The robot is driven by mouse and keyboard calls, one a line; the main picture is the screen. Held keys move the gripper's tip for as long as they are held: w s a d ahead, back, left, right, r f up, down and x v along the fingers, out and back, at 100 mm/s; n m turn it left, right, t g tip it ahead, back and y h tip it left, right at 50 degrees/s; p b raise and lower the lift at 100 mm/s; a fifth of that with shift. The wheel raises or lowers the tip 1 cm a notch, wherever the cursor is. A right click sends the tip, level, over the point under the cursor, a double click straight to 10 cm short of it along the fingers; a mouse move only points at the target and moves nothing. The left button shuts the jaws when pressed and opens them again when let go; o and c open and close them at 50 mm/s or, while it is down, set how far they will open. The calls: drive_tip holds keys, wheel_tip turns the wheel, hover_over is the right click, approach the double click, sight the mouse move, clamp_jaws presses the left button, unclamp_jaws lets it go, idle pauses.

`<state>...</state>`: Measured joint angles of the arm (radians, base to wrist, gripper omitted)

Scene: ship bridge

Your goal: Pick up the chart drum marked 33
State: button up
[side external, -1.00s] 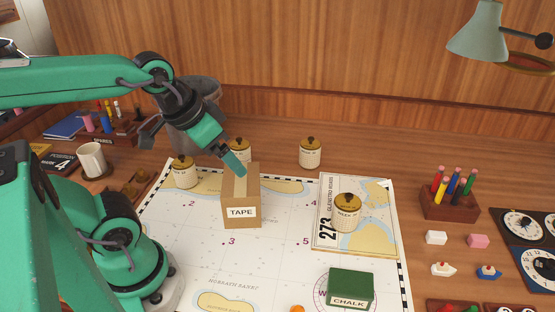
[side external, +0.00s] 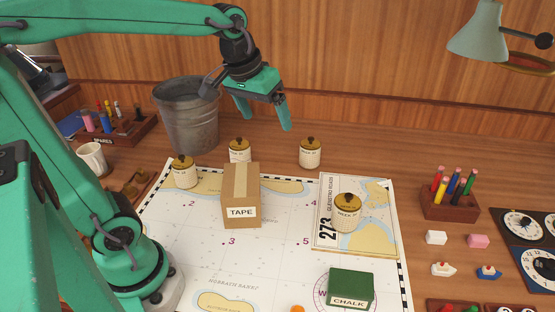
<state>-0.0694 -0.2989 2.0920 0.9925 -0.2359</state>
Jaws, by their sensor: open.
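Several similar cream chart drums with brown lids and dark knobs stand upright. One drum (side external: 310,154) stands on the wood at the back, one (side external: 184,173) at the chart's back left corner, and one (side external: 346,214) on the folded chart sheet at right. Another drum (side external: 239,150) stands behind the tape box (side external: 241,205), which hides its lower part. The labels are too small to read, so I cannot tell which is marked 33. My gripper (side external: 265,119) is open and empty, pointing down in the air above the back drums, apart from them.
A grey metal bucket (side external: 188,118) stands at back left. A green chalk box (side external: 350,287) sits at the front of the chart (side external: 265,250). A pencil block (side external: 450,203) is at right, under a lamp (side external: 480,32). The chart's middle is mostly clear.

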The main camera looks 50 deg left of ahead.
drive_tip(key=w+a+f+n+g, duration=0.1)
drive_tip(key=w+a+n, duration=0.2)
drive_tip(key=w, duration=0.6)
drive_tip(key=n+g, duration=0.3)
drive_tip(key=n, duration=0.3)
hover_over(311, 143)
wheel_tip(311, 143, down, 17)
drive_tip(key=shift+w+a+f, duration=0.2)
drive_tip(key=shift+w+f, duration=0.05)
drive_tip(key=shift+f, duration=0.3)
drive_tip(key=shift+s+f, duration=0.15)
drive_tip(key=shift+f, duration=3.75)
drive_tip(key=c, duration=1.2)
drive_tip(key=shift+r, duration=0.2)
